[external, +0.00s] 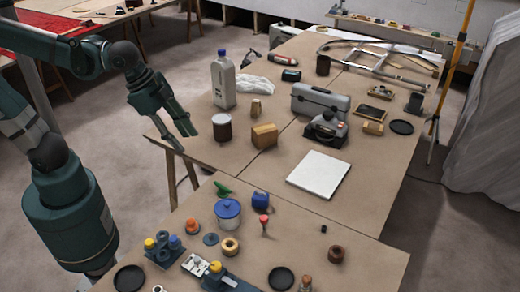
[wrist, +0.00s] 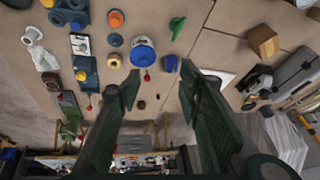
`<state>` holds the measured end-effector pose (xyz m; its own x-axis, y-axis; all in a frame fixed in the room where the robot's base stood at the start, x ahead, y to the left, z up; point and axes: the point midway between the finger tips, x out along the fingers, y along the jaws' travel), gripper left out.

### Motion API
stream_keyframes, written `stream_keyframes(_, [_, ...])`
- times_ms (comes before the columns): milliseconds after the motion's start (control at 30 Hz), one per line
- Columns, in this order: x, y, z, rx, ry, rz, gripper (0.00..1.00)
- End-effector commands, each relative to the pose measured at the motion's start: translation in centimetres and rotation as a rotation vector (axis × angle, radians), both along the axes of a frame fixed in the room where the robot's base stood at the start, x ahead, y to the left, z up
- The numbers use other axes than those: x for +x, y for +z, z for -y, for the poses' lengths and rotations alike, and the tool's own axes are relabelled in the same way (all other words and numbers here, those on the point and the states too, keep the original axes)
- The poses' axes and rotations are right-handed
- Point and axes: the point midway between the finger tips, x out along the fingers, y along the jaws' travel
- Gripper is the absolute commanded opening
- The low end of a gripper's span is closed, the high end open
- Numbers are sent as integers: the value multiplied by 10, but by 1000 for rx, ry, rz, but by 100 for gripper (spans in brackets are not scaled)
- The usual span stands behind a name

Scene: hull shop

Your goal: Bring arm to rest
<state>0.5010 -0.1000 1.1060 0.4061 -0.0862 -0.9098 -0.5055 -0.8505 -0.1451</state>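My gripper (external: 182,138) hangs at the left edge of the table, above the corner, with nothing between its fingers. In the wrist view my gripper (wrist: 165,85) shows its two dark green fingers spread wide apart, with table surface visible between them. My arm comes in from the left side of the external view, bent, with the gripper pointing down. The task names no other object.
A grey toolbox (external: 319,102) stands further right. A blue-lidded pot (external: 228,214) and several small parts crowd the near table. Open floor lies left.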

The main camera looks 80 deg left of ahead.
Motion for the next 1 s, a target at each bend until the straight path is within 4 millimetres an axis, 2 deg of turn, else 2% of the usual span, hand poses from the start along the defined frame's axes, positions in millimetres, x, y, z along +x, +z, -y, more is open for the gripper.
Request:
stream_keyframes(200, [-19, 1, -34, -56, 158, 48, 35])
stream_keyframes(600, [-52, -3, -85, -159, 426, 138, 35])
stream_keyframes(800, [-61, -5, -97, -191, 501, 166, 35])
stream_keyframes(1000, [-63, -6, -100, -201, 519, 173, 35])
